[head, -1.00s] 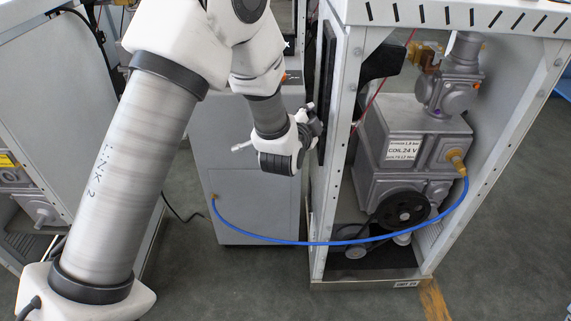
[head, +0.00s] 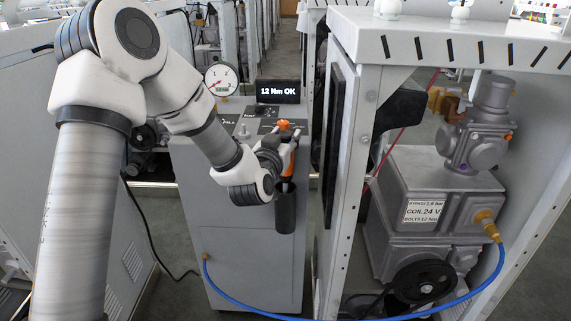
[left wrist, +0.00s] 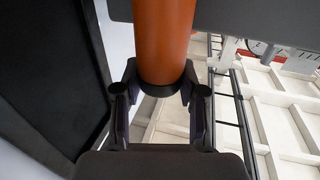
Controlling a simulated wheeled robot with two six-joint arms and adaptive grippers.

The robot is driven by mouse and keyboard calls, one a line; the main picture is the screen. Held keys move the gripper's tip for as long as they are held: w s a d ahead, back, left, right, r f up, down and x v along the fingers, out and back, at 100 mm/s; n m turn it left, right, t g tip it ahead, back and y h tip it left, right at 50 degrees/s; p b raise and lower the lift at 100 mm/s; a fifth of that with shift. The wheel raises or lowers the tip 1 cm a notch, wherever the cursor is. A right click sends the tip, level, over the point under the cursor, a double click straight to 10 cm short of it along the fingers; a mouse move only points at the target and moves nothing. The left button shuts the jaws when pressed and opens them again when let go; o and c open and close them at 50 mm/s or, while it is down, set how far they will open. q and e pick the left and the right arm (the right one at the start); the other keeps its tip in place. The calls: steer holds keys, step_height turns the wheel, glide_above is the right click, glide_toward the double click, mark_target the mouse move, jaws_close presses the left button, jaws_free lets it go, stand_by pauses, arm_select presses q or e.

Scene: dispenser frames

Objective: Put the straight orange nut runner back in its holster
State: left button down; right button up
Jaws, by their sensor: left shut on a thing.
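The orange nut runner (head: 288,157) is upright at the front right of the grey station. My left gripper (head: 274,158) is shut on it; the orange body also shows in the left wrist view (left wrist: 165,40) between the fingers (left wrist: 162,100). The black tubular holster (head: 285,211) is on the station's front, directly below the tool. The tool's dark lower end is at the holster's mouth; I cannot tell whether it is inside. My right gripper is not in view.
The grey station (head: 250,245) carries a round gauge (head: 221,80) and a display (head: 278,91) reading "12 Nm OK". An open white frame (head: 345,150) with a grey pump unit (head: 430,195) stands close on the right. A blue hose (head: 255,313) runs low across the front.

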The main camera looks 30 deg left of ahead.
mark_target(286, 177)
arm_select(q)
steer(key=shift+s+f, duration=0.2)
steer(key=shift+f, duration=0.65)
step_height(286, 177, down, 3)
steer(key=shift+d+r+b, duration=0.1)
steer(key=shift+b, duration=0.4)
steer(key=shift+w, duration=0.1)
steer(key=c, duration=0.7)
jaws_free()
steer(key=shift+o, duration=0.2)
